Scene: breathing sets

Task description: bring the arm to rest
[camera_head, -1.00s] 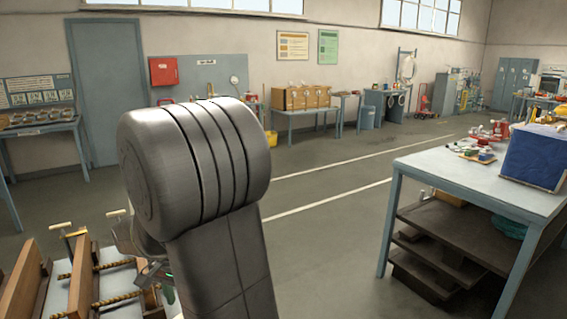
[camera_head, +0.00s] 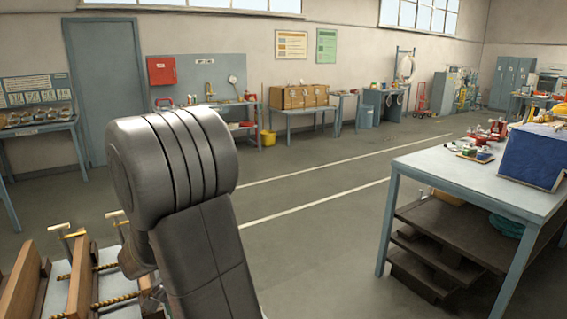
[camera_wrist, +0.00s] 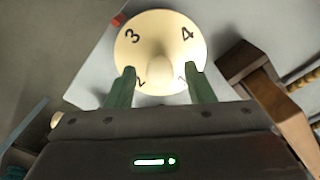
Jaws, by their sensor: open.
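My gripper (camera_wrist: 160,88) shows in the wrist view with its two green fingers apart and nothing between them that I can see held. Beyond the fingertips is a round cream disc (camera_wrist: 132,58) with a raised centre knob and the numbers 3 and 4 readable; two lower numbers are partly hidden by the fingers. I cannot tell whether the fingers touch it. In the head view my grey arm rises in the left foreground and hides the gripper and the disc.
A wooden clamp frame (camera_head: 22,280) with threaded rods stands at the lower left. A blue-legged table (camera_head: 440,172) with a blue box (camera_head: 535,155) is at the right. Grey floor (camera_head: 310,240) lies open between them. Benches line the far wall.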

